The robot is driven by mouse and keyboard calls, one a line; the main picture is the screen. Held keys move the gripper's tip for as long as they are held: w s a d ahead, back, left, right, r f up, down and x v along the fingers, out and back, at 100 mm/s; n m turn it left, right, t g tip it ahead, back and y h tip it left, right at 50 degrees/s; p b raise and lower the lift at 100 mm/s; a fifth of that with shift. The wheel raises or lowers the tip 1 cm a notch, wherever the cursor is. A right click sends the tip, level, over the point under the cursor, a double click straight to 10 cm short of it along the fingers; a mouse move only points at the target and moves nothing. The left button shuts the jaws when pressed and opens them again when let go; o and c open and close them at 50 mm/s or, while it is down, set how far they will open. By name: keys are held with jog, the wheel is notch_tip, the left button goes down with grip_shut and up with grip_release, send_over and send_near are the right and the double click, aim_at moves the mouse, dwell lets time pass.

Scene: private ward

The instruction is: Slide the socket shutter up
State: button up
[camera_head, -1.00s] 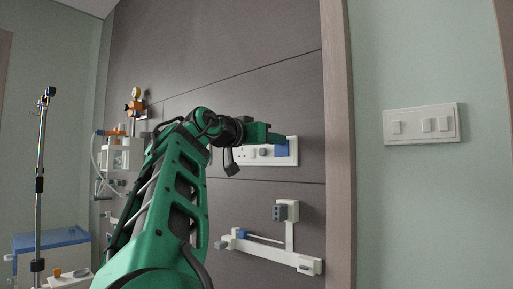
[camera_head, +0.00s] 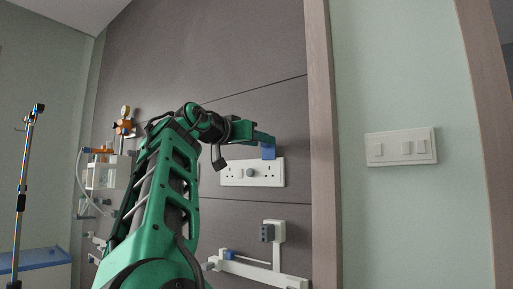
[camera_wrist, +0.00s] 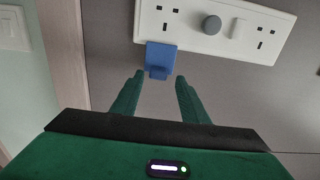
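The blue socket shutter (camera_head: 268,151) sits at the top edge of the white socket plate (camera_head: 232,174), above the uncovered right-hand socket. In the wrist view, where the scene appears upside down, the shutter (camera_wrist: 161,57) lies along the plate's (camera_wrist: 205,40) lower edge, with its small tab towards me. My gripper (camera_wrist: 160,76) is open, with its two green fingers apart on either side of the tab and visible gaps between. In the head view my gripper (camera_head: 262,138) is just above the plate, by the shutter.
A grey round knob (camera_wrist: 211,25) and a white switch lie between the sockets. A white rail bracket (camera_head: 262,270) is mounted below the plate. A wooden post (camera_head: 322,150) and a switch panel (camera_head: 401,147) are to the right. Medical equipment and a pole stand left.

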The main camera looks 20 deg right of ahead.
jog(key=v, duration=1)
jog(key=shift+a, duration=0.35)
jog(key=shift+s, duration=0.1)
